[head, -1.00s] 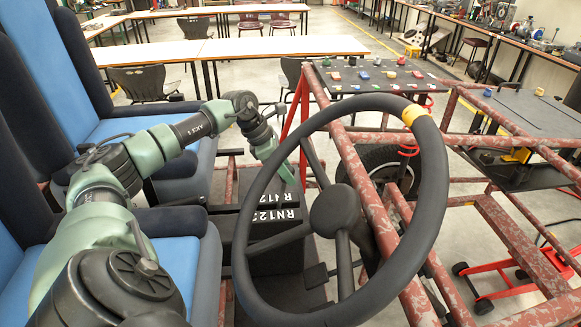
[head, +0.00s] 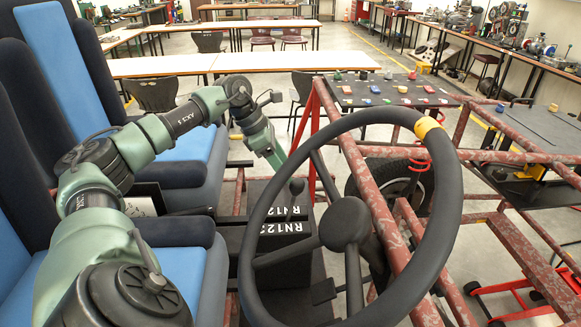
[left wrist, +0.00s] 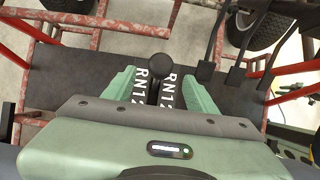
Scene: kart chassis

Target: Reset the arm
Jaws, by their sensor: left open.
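My left arm (head: 175,125) reaches in from the left over the seats. Its green gripper (head: 280,163) hangs above and behind the gear lever. The lever's dark round knob (head: 296,187) stands clear of the fingers on the black shift box (head: 285,240) marked RN123. In the left wrist view the two green fingers (left wrist: 162,88) are spread apart. The knob (left wrist: 160,60) shows in the space between and beyond them, with the white markings on either side. Nothing is held. My right gripper does not show.
A large black steering wheel (head: 445,200) with a yellow mark stands right of the shift box. Red rusty frame tubes (head: 370,180) run behind it. Blue seats (head: 180,270) lie under my arm. A dark board (head: 385,95) with small coloured parts sits beyond.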

